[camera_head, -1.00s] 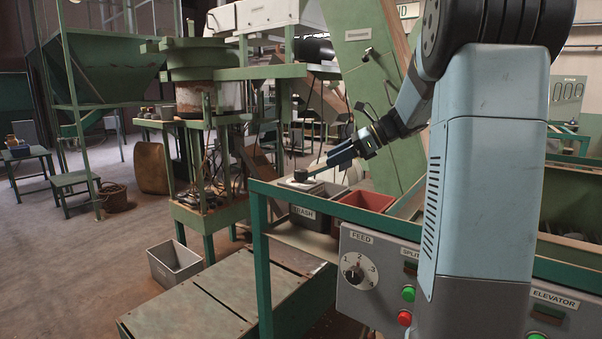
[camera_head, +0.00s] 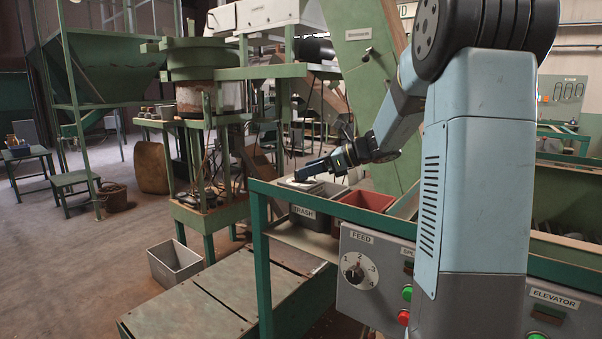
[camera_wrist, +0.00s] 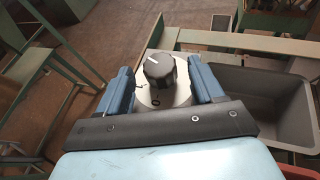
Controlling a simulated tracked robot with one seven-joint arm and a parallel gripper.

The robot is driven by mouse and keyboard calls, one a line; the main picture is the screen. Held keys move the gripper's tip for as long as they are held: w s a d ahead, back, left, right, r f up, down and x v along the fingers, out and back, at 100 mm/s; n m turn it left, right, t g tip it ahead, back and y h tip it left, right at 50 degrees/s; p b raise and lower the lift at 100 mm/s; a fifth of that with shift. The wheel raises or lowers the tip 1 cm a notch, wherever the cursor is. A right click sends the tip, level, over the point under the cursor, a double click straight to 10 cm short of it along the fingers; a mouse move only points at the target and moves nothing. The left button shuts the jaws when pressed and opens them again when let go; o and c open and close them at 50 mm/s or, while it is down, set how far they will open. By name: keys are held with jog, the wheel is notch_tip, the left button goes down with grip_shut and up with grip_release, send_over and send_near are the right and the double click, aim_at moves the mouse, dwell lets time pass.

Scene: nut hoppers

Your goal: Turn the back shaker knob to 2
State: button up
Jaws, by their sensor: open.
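In the wrist view a black ribbed knob (camera_wrist: 160,69) with a white pointer line sits on a light dial plate (camera_wrist: 153,97). The line points to the upper left of the picture. A mark like a 0 shows below the knob; other marks are hidden or too small to read. My gripper (camera_wrist: 163,74) is open, with one blue finger on each side of the knob; I cannot tell whether either touches it. In the head view my gripper (camera_head: 303,173) is over the plate at the back corner of the green frame, and hides the knob.
A grey bin labelled TRASH (camera_head: 304,212) and a red bin (camera_head: 366,201) stand beside the plate. The front panel (camera_head: 375,305) has a separate FEED knob (camera_head: 353,273), green and red buttons, and an ELEVATOR label. The green frame's rail (camera_head: 259,245) runs close by.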

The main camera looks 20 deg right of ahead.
jog(key=shift+x, duration=1.7)
jog(key=c, duration=1)
jog(key=shift+m+h, duration=0.3)
jog(key=shift+m+t, duration=0.3)
jog(key=shift+t, duration=0.2)
jog(key=o, duration=1)
